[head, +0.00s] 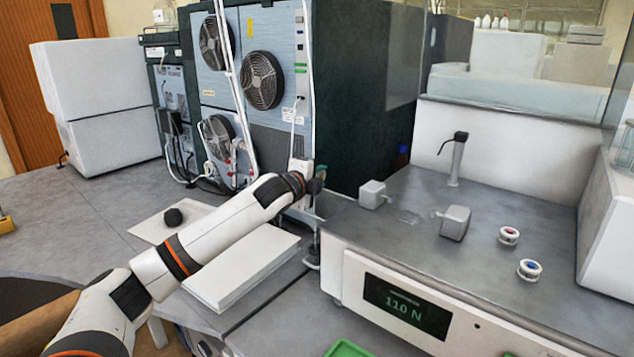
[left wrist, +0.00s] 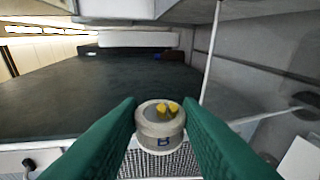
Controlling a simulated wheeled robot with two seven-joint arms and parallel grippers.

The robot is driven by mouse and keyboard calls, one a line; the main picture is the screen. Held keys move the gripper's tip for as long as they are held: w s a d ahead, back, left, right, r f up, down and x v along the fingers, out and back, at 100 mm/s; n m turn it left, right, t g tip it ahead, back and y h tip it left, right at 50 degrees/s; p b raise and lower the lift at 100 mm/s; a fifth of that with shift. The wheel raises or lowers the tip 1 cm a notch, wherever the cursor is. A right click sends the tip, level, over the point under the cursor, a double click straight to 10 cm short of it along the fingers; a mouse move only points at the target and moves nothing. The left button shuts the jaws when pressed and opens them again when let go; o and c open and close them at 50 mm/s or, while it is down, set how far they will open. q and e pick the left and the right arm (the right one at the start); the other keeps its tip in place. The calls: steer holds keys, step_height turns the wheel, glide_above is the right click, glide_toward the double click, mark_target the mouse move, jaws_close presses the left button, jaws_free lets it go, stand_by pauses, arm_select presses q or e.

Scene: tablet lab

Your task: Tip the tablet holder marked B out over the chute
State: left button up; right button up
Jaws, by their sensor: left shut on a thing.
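My left gripper (head: 316,184) is small and partly hidden at the end of my left arm in the head view, by the front corner of the dark cabinet. In the left wrist view, its green fingers (left wrist: 160,125) are shut on a round, pale tablet holder (left wrist: 150,130). The holder looks about upright, with yellow tablets (left wrist: 167,108) inside and a small dark blue label on its side. I cannot pick out the chute with certainty. My right gripper is not in view.
A tester with a grey top and a display (head: 402,305) reading 110 N stands at right. On it are two grey blocks (head: 372,194) (head: 455,222), a red button (head: 509,234) and a blue button (head: 530,267). A green tray (head: 347,350) shows at the bottom edge.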

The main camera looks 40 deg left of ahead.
arm_select(q)
steer(key=shift+d+f+m+y, duration=0.1)
steer(key=shift+d+m+y, duration=0.2)
steer(key=shift+m, duration=0.5)
steer(key=m+t, duration=0.1)
steer(key=m, duration=0.1)
steer(key=d+m, duration=0.1)
steer(key=m, duration=0.2)
steer(key=f+m+t+y, duration=0.1)
steer(key=m, duration=0.2)
steer(key=shift+s+d+f+t, duration=0.1)
steer(key=shift+d+t, duration=0.2)
steer(key=shift+d, duration=0.1)
